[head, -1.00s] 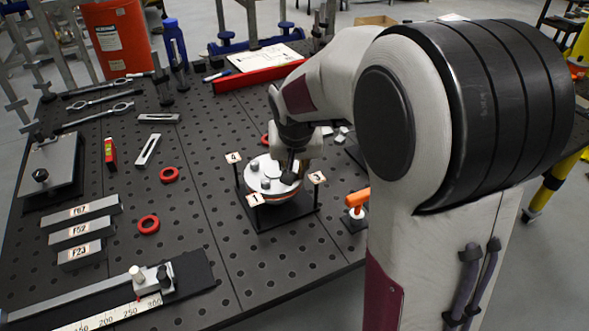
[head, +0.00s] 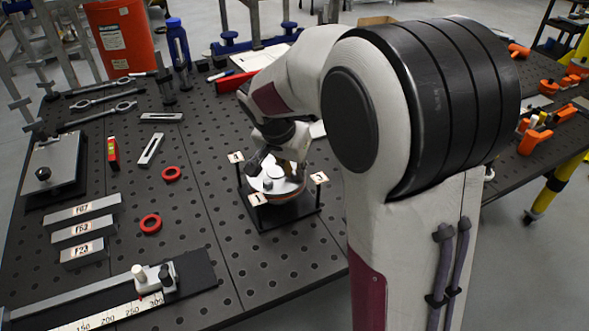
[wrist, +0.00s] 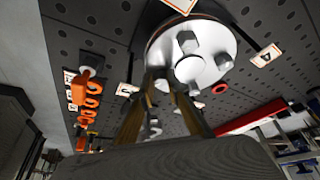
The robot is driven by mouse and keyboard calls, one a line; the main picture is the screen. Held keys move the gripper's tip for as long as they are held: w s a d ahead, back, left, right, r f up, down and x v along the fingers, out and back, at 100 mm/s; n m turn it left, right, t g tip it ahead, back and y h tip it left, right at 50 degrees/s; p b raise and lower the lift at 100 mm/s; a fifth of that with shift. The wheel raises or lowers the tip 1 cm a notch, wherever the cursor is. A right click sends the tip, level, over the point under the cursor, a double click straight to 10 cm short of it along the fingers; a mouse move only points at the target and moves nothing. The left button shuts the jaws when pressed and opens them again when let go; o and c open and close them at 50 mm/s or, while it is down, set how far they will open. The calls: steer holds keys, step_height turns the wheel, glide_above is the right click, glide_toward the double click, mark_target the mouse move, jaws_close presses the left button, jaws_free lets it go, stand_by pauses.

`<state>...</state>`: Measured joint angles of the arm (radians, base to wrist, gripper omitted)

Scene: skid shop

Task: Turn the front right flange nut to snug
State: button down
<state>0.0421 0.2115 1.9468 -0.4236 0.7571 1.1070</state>
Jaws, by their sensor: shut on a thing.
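The round pale flange (head: 272,187) stands on a dark square base with numbered tags on posts. Several nuts sit around its top face. In the wrist view the flange (wrist: 212,28) fills the top, with one hex nut (wrist: 187,41) and another (wrist: 224,62) standing clear of my fingers. My gripper (wrist: 167,76) reaches the flange's near edge, its two fingers close together and shut on a flange nut that they mostly hide. In the head view my gripper (head: 277,165) is over the far side of the flange, and its wrist covers part of the face.
Tag 1 (head: 257,199), tag 4 (head: 235,157) and tag 3 (head: 319,178) stand close around the flange. Two red rings (head: 150,224) lie to the left. Orange-handled clamps (head: 535,140) are at the right. The table just in front of the flange base is clear.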

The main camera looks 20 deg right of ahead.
steer(key=shift+w+a+r+m+h, duration=0.1)
steer(key=shift+m+h, duration=0.2)
steer(key=shift+m, duration=0.5)
steer(key=c, duration=2.2)
jaws_free()
steer(key=shift+c, duration=0.2)
steer(key=shift+g, duration=0.3)
steer(key=shift+n, duration=0.3)
steer(key=shift+s+n+t+y, duration=0.2)
steer(key=shift+n+t+y, duration=0.3)
steer(key=shift+n, duration=0.7)
steer(key=shift+d+n+t, duration=0.25)
steer(key=shift+n+t, duration=0.05)
steer(key=shift+n, duration=0.5)
